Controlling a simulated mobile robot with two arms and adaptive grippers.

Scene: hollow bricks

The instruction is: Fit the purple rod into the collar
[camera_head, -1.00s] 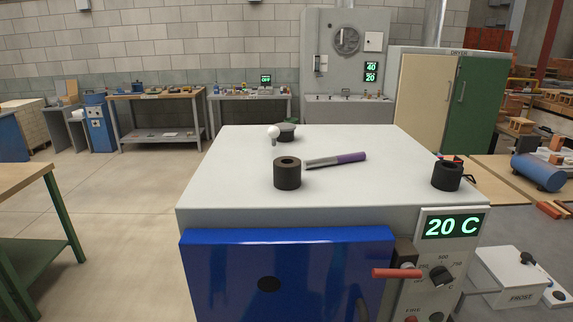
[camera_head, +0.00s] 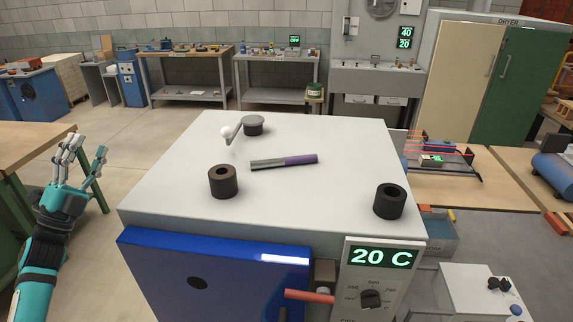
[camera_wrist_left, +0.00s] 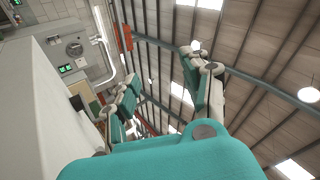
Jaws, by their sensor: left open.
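The purple rod (camera_head: 302,160) lies on its side on the pale top of the furnace-like cabinet (camera_head: 300,200). Its right part is purple and its left part is grey with a dark stripe. Two dark hollow cylinders stand upright on the same top, one with a brownish rim (camera_head: 223,182) left of the rod and one black (camera_head: 389,202) near the right edge. I cannot tell which one is the collar. The rod is apart from both. My left gripper (camera_head: 84,158) is open and empty, left of the cabinet. In the left wrist view its fingers (camera_wrist_left: 160,85) are spread, with nothing between them.
A dark round piece (camera_head: 253,126) and a white ball on a stem (camera_head: 227,132) stand at the cabinet top's back. A red handle (camera_head: 309,296) sticks out in front. A wooden bench (camera_head: 25,170) is at the left. Much of the cabinet top is clear.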

